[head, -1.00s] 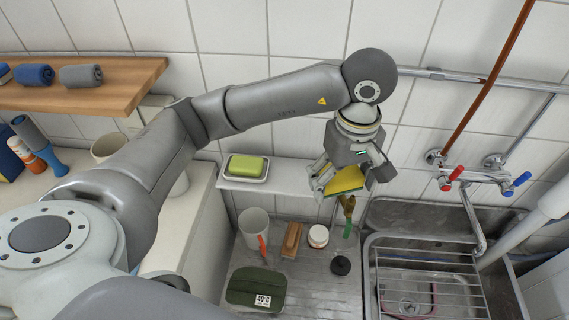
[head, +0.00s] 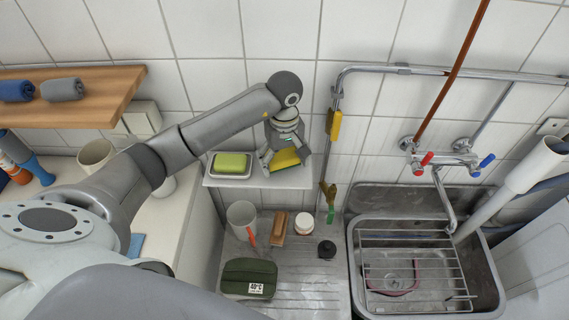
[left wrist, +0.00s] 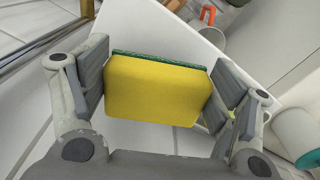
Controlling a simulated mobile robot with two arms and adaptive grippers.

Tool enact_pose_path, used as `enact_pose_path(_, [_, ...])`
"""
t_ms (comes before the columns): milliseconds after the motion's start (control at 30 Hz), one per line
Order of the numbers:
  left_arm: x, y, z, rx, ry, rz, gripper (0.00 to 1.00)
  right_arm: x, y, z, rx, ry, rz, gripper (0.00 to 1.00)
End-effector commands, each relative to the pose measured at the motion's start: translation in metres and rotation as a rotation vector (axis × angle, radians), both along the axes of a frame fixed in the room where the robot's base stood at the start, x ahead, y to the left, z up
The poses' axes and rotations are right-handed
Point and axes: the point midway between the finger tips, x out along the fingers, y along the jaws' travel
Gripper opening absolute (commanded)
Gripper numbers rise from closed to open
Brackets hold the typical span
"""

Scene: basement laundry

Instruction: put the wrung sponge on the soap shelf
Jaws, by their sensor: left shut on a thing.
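The sponge (head: 286,158) is a yellow block with a thin green scouring side. My left gripper (head: 284,164) is shut on it by two opposite edges. The left wrist view shows the sponge (left wrist: 157,88) squarely between the finger pads. The soap shelf (head: 258,182) is a narrow white ledge on the tiled wall. The sponge is over its right part, beside the soap; I cannot tell whether it touches the shelf. My right gripper is not in view.
A green soap bar (head: 230,162) in a white dish (head: 227,176) takes up the shelf's left part. A yellow thing (head: 335,124) hangs on the pipe to the right. A white mug (head: 241,215), a brush (head: 277,226) and a jar (head: 303,224) stand below.

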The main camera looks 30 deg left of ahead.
Motion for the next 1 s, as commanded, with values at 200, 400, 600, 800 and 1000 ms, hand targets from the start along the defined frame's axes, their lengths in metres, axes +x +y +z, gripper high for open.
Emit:
enact_pose_path(200, [-0.002,-0.002,-0.023,-0.002,0.004,0.000,0.69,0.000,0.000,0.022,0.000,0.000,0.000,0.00])
enact_pose_path(400, [-0.001,-0.002,-0.028,-0.001,0.002,-0.002,0.69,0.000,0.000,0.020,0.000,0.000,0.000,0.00])
enact_pose_path(600, [-0.001,-0.001,-0.031,0.000,0.001,-0.001,0.69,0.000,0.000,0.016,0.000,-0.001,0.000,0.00])
enact_pose_path(800, [-0.001,-0.002,-0.030,-0.001,0.001,-0.001,1.00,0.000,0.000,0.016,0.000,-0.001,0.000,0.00])
enact_pose_path(1000, [-0.001,-0.002,-0.030,-0.001,0.001,-0.001,1.00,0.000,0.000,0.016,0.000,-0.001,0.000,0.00])
